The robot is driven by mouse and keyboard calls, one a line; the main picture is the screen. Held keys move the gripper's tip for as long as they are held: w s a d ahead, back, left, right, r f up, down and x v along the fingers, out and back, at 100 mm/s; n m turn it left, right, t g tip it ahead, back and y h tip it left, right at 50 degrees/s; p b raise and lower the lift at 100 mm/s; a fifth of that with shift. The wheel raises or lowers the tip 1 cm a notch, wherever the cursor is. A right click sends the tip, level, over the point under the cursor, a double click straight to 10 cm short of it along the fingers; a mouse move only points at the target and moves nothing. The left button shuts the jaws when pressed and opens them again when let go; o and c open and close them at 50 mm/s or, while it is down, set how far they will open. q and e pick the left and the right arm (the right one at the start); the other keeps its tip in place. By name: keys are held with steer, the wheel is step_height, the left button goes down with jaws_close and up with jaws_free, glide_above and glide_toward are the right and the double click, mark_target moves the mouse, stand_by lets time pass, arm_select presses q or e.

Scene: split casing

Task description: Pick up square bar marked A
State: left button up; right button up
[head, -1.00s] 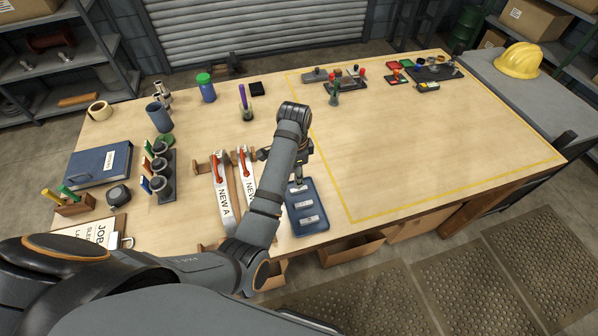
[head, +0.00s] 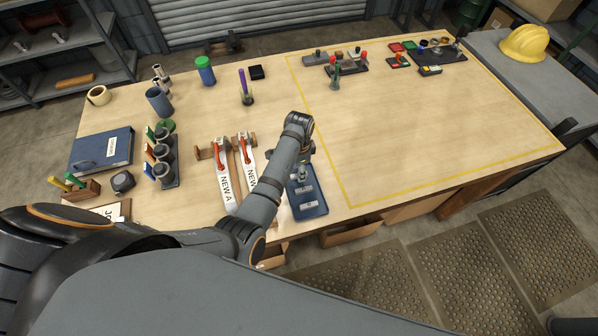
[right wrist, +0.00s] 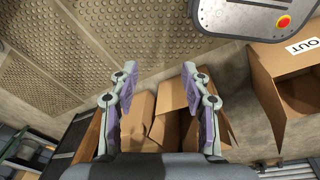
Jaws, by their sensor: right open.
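A blue tray (head: 318,208) lies near the table's front edge and holds small grey bars, such as the front one (head: 308,204). Their markings are too small to read, so I cannot tell which is A. My left gripper (head: 302,174) points down at the back part of the tray, over or at the rearmost bar. My left arm and the gripper hide that part, and whether the jaws hold anything is unclear. In the right wrist view my right gripper (right wrist: 160,80) is open and empty, above the floor and cardboard boxes.
A black holder (head: 163,165) with several cups stands further left. The yellow-outlined area (head: 430,140) is mostly clear. Open cardboard boxes (right wrist: 285,95) stand below.

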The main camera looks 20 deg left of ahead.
arm_select(q)
steer(key=shift+f, duration=0.8)
steer(key=shift+a+f, duration=0.1)
steer(key=c, duration=0.9)
arm_select(e)
steer(key=shift+s+a+r, duration=0.1)
steer(key=shift+s+a, duration=0.15)
steer(key=shift+s, duration=0.65)
steer(key=shift+d, duration=0.1)
